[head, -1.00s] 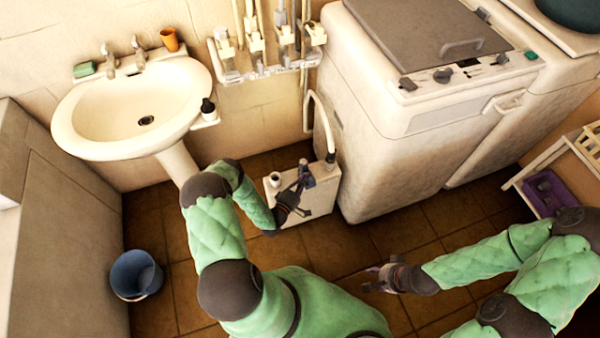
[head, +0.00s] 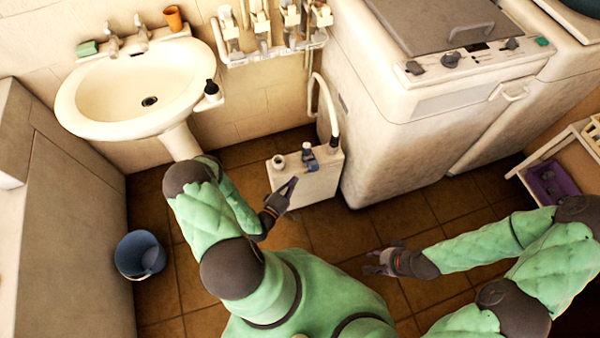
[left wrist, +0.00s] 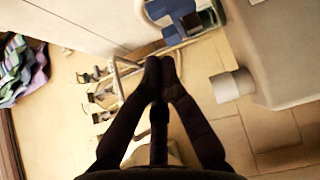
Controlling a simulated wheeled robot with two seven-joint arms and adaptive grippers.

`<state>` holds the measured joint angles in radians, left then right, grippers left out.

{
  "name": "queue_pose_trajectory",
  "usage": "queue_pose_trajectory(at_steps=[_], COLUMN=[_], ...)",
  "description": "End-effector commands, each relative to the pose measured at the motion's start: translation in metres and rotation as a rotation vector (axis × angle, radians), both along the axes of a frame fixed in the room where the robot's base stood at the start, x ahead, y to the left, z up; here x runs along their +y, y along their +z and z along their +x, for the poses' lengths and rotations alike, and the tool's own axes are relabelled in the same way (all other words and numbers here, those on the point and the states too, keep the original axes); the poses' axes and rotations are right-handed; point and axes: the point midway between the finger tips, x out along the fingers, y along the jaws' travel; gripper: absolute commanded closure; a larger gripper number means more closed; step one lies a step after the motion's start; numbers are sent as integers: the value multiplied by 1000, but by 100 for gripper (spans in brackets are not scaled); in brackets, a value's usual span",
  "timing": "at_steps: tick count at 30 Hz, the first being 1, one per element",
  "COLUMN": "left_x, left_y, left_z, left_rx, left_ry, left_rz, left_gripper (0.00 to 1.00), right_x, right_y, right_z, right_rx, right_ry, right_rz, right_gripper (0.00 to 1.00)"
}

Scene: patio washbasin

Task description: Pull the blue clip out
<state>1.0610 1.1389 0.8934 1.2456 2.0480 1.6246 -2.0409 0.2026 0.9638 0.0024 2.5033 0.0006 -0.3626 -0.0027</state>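The blue clip (head: 311,164) sits at the top front edge of a white box-shaped container (head: 320,184) on the floor. A blue part also shows at the top of the left wrist view (left wrist: 170,12), close beyond the fingertips. My left gripper (head: 293,182) is in front of the container, a little below and left of the clip and apart from it. Its fingertips (left wrist: 160,62) meet in the left wrist view, with nothing seen between them. My right gripper (head: 370,262) is low over the floor to the right, fingers apart and empty.
A blue bucket (head: 139,255) is on the floor at left. The floor in front is mostly clear.

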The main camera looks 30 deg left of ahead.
Motion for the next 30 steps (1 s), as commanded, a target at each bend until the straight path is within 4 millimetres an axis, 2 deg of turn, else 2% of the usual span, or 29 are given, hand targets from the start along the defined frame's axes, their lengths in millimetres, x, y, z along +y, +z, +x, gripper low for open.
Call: queue_pose_trajectory(at_steps=[3, 9, 27, 30], left_x=[1, 2, 1, -10], left_y=[0, 1, 1, 3], left_z=[-14, -24, -24, -20], left_rx=[0, -3, -3, 5], left_ry=[2, 0, -2, -52], left_rz=[1, 2, 1, -27], left_gripper=[100, 100, 100, 100], right_x=[0, 0, 0, 0], right_y=[0, 0, 0, 0], right_z=[0, 0, 0, 0], right_rx=[0, 0, 0, 0], right_ry=[0, 0, 0, 0], right_rz=[0, 0, 0, 0], right_gripper=[60, 60, 60, 60])
